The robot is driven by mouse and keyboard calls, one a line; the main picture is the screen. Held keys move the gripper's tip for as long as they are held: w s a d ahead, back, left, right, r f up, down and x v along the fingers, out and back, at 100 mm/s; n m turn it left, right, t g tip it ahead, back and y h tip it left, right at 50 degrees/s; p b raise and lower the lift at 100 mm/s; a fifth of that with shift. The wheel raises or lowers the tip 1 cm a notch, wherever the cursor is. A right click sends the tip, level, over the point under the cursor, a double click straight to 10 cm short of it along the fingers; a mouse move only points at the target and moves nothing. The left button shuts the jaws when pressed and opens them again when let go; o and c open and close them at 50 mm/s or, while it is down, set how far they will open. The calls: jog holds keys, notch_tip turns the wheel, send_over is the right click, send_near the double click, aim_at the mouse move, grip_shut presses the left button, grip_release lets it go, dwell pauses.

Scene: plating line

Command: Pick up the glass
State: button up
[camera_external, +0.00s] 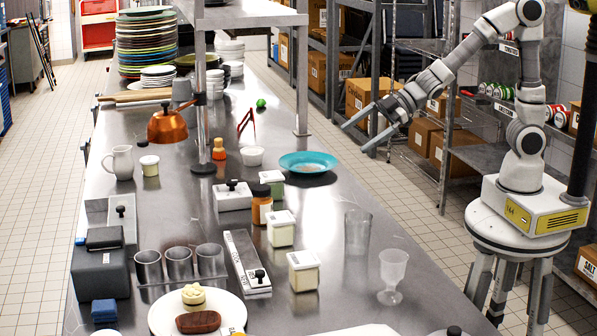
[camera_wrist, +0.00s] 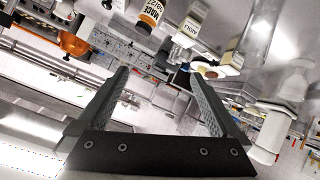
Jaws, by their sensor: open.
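A clear, straight-sided glass (camera_external: 358,232) stands upright on the right part of the steel counter (camera_external: 345,290). A stemmed, frosted-looking goblet (camera_external: 392,275) stands nearer the camera, to its right. My gripper (camera_external: 352,139) is open and empty, raised near the counter's right edge, farther back than both glasses and apart from them. In the wrist view, the spread fingers of my gripper (camera_wrist: 158,75) have nothing between them. That view is tilted, and I cannot surely pick out the glass in it.
A turquoise plate (camera_external: 308,162) lies behind the glass. Lidded tubs (camera_external: 304,271) and an orange-labelled jar (camera_external: 262,204) stand to its left. Metal cups (camera_external: 179,264) and a plate with food (camera_external: 160,318) are farther left. The counter right around the glass is fairly clear.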

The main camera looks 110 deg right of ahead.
jog(key=a+f+n+y, duration=0.35)
jog(key=f+y, duration=0.25)
jog(key=f, duration=0.2)
jog(key=g+y, duration=0.1)
jog(key=y, duration=0.3)
send_near(353, 228)
jog(key=b+x, duration=0.1)
jog(key=x, duration=0.3)
jog(key=shift+w+a+b, duration=0.15)
jog(key=shift+w+b, duration=0.1)
jog(key=shift+b, duration=0.1)
jog(key=shift+f+x, duration=0.15)
jog(key=shift+x, duration=1.15)
jog(key=shift+f+x, duration=0.15)
jog(key=shift+x, duration=1.2)
jog(key=c, duration=1.3)
jog(key=shift+c, duration=0.4)
jog(key=shift+r, duration=0.15)
